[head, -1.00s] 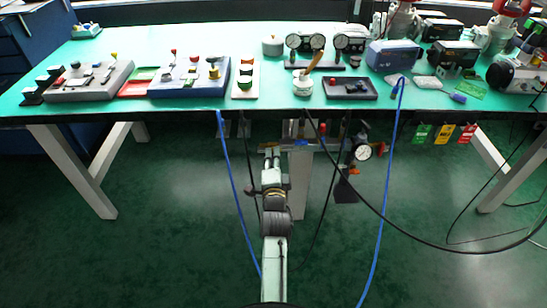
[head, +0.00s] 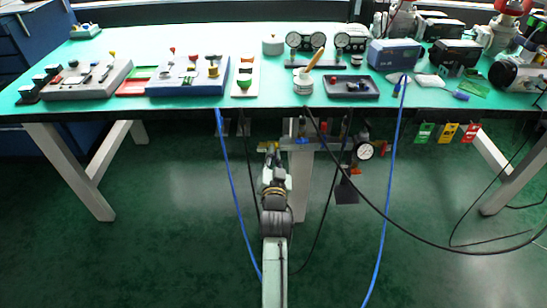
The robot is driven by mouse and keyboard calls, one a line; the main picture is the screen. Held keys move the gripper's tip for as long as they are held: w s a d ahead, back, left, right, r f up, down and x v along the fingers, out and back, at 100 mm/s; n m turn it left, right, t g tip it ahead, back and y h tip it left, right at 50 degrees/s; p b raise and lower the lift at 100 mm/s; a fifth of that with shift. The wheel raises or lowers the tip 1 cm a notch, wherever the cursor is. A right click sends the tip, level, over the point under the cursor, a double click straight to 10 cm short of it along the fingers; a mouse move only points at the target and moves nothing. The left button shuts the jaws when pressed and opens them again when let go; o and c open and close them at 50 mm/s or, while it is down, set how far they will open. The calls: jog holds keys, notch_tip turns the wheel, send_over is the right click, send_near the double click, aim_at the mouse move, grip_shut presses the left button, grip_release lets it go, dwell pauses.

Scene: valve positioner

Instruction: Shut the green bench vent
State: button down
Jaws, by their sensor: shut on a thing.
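My gripper (head: 271,154) is under the front edge of the bench, at the left end of a pipe assembly (head: 325,146). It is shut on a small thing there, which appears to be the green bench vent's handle. The gripper and wrist hide most of it, so its colour and angle cannot be made out. A small yellowish part (head: 264,147) shows beside the fingers. A blue part (head: 302,141) sits on the assembly just to the right.
A round gauge (head: 365,151) and orange-red fittings are right of the gripper. Blue hoses (head: 388,200) and black cables hang from the bench (head: 150,108). Green, yellow and red tags (head: 448,133) hang at right. Control boxes (head: 189,78) stand on top.

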jog(key=shift+r+n+b, duration=0.15)
jog(key=shift+n+b, duration=0.25)
jog(key=shift+n, duration=1.8)
jog(key=c, duration=1.7)
grip_release()
jog(key=s, duration=0.7)
jog(key=shift+s, duration=0.2)
